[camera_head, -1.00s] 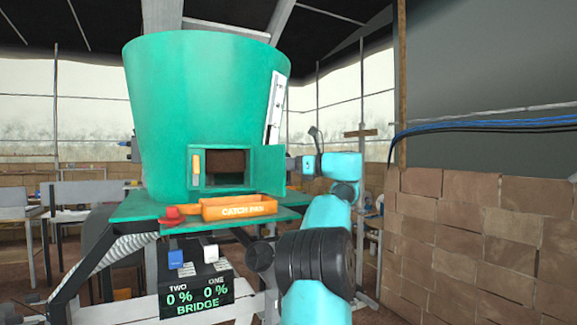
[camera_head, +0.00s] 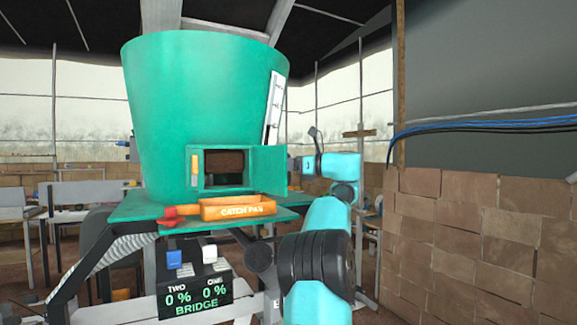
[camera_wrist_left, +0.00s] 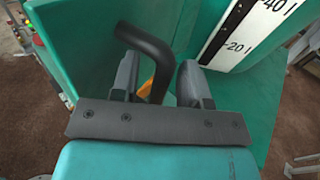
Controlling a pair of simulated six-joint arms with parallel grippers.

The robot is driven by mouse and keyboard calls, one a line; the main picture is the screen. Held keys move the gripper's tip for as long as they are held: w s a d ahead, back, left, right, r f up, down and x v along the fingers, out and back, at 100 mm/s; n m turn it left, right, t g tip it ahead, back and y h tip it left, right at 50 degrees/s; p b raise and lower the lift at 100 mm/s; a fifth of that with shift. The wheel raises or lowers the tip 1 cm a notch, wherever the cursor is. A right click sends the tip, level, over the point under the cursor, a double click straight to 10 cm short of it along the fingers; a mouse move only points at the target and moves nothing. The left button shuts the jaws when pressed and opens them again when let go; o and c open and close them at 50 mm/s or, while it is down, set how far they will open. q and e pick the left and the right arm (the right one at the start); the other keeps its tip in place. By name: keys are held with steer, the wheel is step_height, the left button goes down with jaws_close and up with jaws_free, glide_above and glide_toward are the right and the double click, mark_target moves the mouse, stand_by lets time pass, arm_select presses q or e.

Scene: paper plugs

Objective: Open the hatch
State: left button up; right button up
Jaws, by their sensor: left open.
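The hatch is a square opening (camera_head: 223,163) low in the green hopper, with brown material visible inside. Its green door (camera_head: 268,168) stands swung out to the right. My left gripper (camera_head: 296,165) is just right of the door, at the end of the light blue arm. In the left wrist view the gripper (camera_wrist_left: 160,82) is open. A dark bent bar (camera_wrist_left: 150,45), apparently the door's handle, runs between its two fingers. I cannot tell whether the fingers touch it. My right gripper is not in view.
An orange catch pan (camera_head: 238,209) sits on the green ledge below the opening. A red knob (camera_head: 172,215) is left of the pan. A display box (camera_head: 198,294) reading 0 % twice hangs below. A brick wall (camera_head: 460,240) stands at right.

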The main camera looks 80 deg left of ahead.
arm_select(q)
steer(key=shift+w, duration=0.1)
steer(key=v, duration=1.7)
steer(key=shift+w, duration=0.1)
